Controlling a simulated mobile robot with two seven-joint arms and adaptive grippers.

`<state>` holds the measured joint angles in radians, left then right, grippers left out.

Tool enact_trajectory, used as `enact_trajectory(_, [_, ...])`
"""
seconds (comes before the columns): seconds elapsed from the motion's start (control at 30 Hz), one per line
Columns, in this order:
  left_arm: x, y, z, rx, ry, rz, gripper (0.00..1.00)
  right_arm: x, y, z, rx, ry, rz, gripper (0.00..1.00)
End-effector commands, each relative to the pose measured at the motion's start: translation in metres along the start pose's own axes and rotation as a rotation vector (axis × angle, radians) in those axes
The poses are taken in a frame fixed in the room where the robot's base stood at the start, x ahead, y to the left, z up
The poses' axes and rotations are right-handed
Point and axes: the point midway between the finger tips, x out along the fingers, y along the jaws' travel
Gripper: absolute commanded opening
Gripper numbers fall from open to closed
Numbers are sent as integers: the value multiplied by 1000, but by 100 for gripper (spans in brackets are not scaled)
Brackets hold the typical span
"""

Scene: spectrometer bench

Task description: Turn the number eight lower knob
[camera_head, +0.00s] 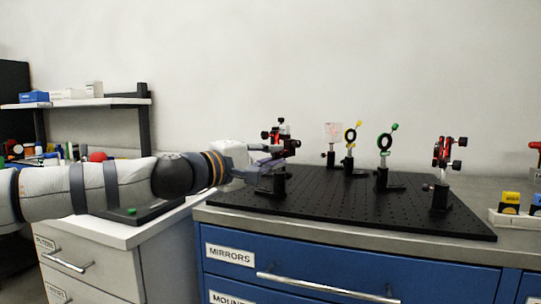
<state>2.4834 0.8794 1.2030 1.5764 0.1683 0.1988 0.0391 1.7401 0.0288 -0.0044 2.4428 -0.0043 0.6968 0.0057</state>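My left arm reaches in from the left, and its gripper (268,160) is at a red and black mirror mount (281,136) on the left part of the black breadboard. The mount has black knobs on its side and stands on a black post base (271,184). The gripper and wrist cover the mount's lower part, so its lower knob is hidden or too small to tell. I cannot tell whether the fingers touch it or are shut. A second red mount (443,152) with black knobs (457,165) stands at the right. No number eight is readable. My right gripper is not in view.
The black breadboard (330,205) lies on a blue drawer cabinet (232,282). A clear plate (333,132), a yellow ring mount (349,136) and a green ring mount (384,142) stand mid-board. A white cabinet (110,265) is at left. The board's front is clear.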

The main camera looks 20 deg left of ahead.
Motion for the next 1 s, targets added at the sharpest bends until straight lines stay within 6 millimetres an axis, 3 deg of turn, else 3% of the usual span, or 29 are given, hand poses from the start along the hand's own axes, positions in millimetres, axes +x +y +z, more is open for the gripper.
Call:
enact_trajectory(0.03, [0,0,0,0,0,0,27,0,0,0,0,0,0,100])
enact_trajectory(0.07, [0,0,0,1,0,0,34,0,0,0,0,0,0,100])
enact_trajectory(0.43, [-8,1,0,2,0,1,34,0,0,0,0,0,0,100])
enact_trajectory(0.8, [-101,2,-1,2,2,4,34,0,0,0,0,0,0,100])
enact_trajectory(1.0, [-120,1,0,2,0,2,34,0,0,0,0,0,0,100])
